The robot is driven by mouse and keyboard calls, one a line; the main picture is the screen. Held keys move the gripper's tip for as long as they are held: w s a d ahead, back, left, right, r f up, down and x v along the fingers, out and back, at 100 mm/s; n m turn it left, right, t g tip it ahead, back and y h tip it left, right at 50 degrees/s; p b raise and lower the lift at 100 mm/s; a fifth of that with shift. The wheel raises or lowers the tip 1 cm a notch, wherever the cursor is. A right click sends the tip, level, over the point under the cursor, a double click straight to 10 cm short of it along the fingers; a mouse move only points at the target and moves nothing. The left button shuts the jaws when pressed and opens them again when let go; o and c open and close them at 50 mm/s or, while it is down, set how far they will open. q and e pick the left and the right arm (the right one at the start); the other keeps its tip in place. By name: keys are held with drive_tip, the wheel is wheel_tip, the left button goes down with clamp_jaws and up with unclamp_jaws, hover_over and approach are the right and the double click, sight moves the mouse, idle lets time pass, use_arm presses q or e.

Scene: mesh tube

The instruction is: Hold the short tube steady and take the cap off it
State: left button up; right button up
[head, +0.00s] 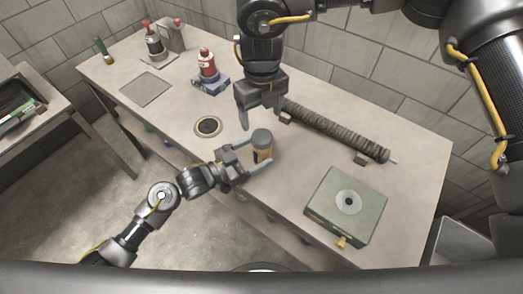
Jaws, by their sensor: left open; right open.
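The short tube (262,155) is orange-brown and stands upright near the front edge of the table. A grey cap (262,137) sits on its top. My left gripper (257,157) reaches in from the left at the tube's height. Its open fingers lie on either side of the tube, and I cannot tell whether they touch it. My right gripper (262,116) points down from above, open and empty. It is just above and behind the cap, apart from it in the picture.
A long ribbed tube (335,130) lies on small blocks behind to the right. A green box (335,221) with a brass fitting stands at the front right. A dark round opening (208,126) is left of the tube. A red bottle (207,63) on a blue stand is farther back.

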sight(262, 136)
use_arm(q)
drive_tip(key=shift+s, duration=0.1)
drive_tip(key=c, duration=0.4)
use_arm(e)
drive_tip(key=shift+s, duration=0.1)
use_arm(q)
drive_tip(key=c, duration=1.2)
clamp_jaws()
use_arm(e)
drive_tip(key=shift+s+a+f, duration=0.1)
drive_tip(key=shift+s+f, duration=0.1)
drive_tip(key=shift+s+a+m, duration=0.1)
drive_tip(key=shift+a+m, duration=0.05)
drive_tip(key=shift+m, duration=0.25)
drive_tip(key=m, duration=0.5)
drive_tip(key=shift+m, duration=0.4)
drive_tip(key=m, duration=0.3)
drive_tip(key=shift+w+r+m, duration=0.2)
drive_tip(key=shift+m, duration=0.2)
drive_tip(key=m, duration=0.3)
drive_tip(key=shift+w+d, duration=0.15)
drive_tip(key=shift+d, duration=0.15)
drive_tip(key=shift+f, duration=3.95)
